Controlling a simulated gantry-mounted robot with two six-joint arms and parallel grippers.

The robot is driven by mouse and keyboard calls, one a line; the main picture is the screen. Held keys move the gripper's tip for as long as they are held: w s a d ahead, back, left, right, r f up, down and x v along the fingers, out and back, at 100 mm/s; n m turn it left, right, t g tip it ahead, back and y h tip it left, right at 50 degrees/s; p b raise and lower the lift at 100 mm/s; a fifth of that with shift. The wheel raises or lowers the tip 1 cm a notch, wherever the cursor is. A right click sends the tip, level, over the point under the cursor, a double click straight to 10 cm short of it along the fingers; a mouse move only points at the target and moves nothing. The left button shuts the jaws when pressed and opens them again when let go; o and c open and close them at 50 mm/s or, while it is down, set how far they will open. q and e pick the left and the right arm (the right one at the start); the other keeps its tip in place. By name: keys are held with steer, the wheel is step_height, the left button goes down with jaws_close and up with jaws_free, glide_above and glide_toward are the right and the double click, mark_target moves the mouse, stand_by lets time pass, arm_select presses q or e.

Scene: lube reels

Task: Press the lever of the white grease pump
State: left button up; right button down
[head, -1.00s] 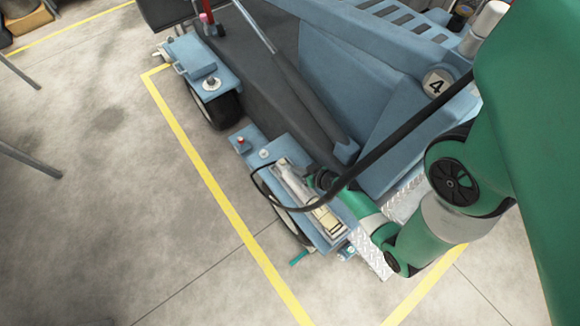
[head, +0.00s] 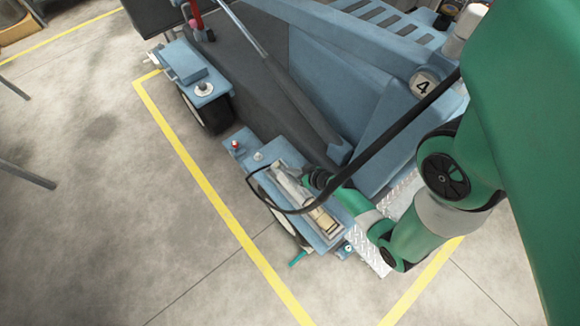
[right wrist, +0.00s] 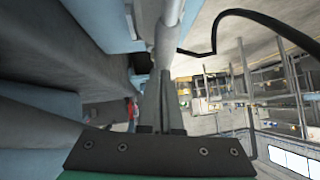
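The white grease pump (head: 318,217) lies along the top of a blue fender on the machine in the head view. It has a pale body and a black hose at its end. My right gripper (head: 312,180) is dark and sits at the upper right side of the pump, close to it. In the right wrist view its fingers (right wrist: 161,85) are together, and a pale grey bar (right wrist: 168,30) of the pump lies just past the tips. I cannot tell whether they touch. The lever cannot be told apart clearly from the pump body. My left gripper is not in view.
A blue machine panel (head: 335,65) stands behind, with a long grey handle (head: 300,100). Open concrete floor with a yellow line (head: 205,185) lies to the left.

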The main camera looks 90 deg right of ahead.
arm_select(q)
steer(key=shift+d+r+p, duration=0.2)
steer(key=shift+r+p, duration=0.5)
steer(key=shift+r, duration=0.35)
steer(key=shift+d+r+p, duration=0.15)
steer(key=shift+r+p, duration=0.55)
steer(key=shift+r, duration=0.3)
arm_select(e)
steer(key=w+d+r+v, duration=0.1)
steer(key=r+v, duration=0.1)
steer(key=v, duration=0.9)
steer(key=shift+s, duration=0.2)
steer(key=shift+d+r, duration=0.15)
steer(key=shift+r, duration=0.05)
